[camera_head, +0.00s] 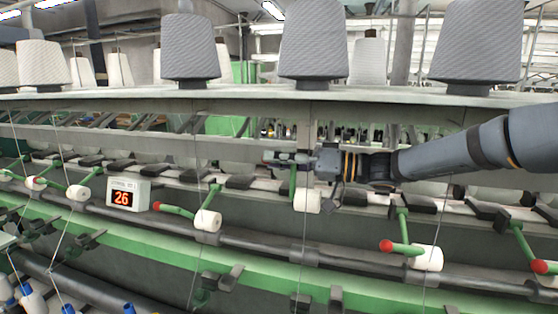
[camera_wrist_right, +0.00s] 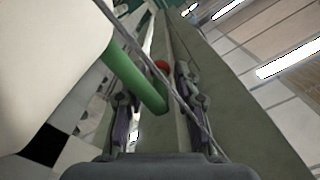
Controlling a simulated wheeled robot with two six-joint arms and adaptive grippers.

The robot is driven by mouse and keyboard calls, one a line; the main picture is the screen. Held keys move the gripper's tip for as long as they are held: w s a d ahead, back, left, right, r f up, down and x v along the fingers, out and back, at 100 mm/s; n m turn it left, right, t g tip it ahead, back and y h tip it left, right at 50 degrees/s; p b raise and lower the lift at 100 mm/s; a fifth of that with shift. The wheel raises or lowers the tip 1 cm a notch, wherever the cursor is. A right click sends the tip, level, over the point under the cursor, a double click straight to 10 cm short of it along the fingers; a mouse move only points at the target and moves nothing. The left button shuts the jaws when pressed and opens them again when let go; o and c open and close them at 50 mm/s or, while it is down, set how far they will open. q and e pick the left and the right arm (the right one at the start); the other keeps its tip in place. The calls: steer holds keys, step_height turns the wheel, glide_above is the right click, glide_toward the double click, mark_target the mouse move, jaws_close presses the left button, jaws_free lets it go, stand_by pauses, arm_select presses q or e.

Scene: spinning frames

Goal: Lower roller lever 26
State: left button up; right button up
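A green roller lever (camera_head: 293,181) with a white roller (camera_head: 306,201) stands near the middle of the head view. Its handle points up, unlike its neighbours. My right gripper (camera_head: 279,158) is at the top of this lever and hides its end. In the right wrist view, my right gripper (camera_wrist_right: 160,100) is open, with the green lever (camera_wrist_right: 135,75) and its red knob (camera_wrist_right: 161,66) showing between the fingers. Contact cannot be told. The white roller (camera_wrist_right: 50,55) fills the upper left. A display (camera_head: 126,195) reads 26. My left gripper is out of view.
Neighbouring levers have red knobs pointing left, one at left (camera_head: 172,210) and one at right (camera_head: 402,248). A green rail (camera_head: 250,262) runs below. Grey yarn cones (camera_head: 314,45) stand on the shelf above. Thin threads hang down across the frame near the gripper.

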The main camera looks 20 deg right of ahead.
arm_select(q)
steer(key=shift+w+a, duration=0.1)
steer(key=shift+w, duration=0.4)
arm_select(e)
steer(key=shift+w, duration=0.1)
jaws_close()
